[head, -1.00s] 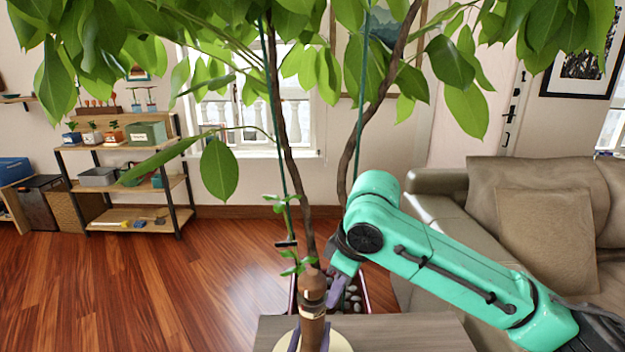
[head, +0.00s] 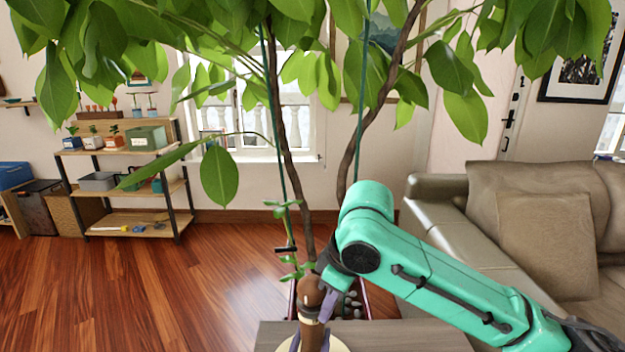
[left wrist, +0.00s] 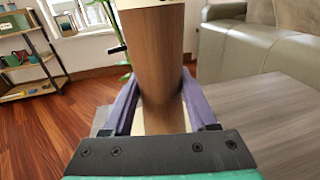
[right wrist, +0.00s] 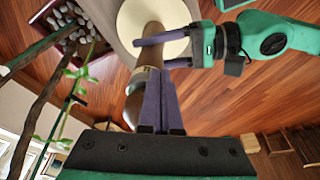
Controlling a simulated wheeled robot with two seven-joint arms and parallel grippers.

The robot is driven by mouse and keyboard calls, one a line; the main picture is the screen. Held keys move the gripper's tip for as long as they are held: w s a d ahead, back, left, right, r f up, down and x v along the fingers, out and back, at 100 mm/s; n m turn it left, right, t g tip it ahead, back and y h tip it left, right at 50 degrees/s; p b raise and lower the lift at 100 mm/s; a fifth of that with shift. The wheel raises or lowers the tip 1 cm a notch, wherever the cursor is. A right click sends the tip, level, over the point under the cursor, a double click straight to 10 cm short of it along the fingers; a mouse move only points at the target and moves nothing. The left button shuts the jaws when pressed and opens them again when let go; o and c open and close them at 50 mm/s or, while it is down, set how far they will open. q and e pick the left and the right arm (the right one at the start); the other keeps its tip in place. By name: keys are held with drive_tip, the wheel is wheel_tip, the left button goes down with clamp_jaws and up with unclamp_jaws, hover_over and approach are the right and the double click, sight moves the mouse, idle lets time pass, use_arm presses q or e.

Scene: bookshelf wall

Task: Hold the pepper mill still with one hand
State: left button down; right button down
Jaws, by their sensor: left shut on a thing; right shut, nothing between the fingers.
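The brown wooden pepper mill (head: 311,288) stands upright at the bottom middle of the head view, with a pale band below its top. It fills the middle of the left wrist view (left wrist: 152,55). My left gripper (left wrist: 155,112) is shut on its body, one purple finger on each side; its fingers also show in the right wrist view (right wrist: 164,50). My right gripper (head: 327,306) is shut and empty beside the mill's upper part. In the right wrist view its closed fingers (right wrist: 157,98) overlap the mill's outline; I cannot tell whether they touch it.
A round cream disc (right wrist: 138,14) lies under the mill on the grey wooden table (head: 400,335). A potted tree (head: 285,120) stands close behind, its leaves hanging overhead. A leather sofa (head: 470,225) is at right, a shelf (head: 125,185) at left. Floor at left is clear.

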use_arm(q)
drive_tip(key=shift+s+d+f, duration=0.1)
drive_tip(key=shift+d+f, duration=0.05)
drive_tip(key=shift+f, duration=0.15)
use_arm(e)
drive_tip(key=shift+s, duration=0.1)
drive_tip(key=a+v, duration=0.1)
drive_tip(key=v, duration=0.4)
drive_tip(key=shift+d+r, duration=0.2)
drive_tip(key=shift+r, duration=0.35)
wheel_tip(320, 180, down, 6)
drive_tip(key=w+d+t+y, duration=0.1)
drive_tip(key=w+d+y, duration=0.1)
drive_tip(key=shift+t+y, duration=0.3)
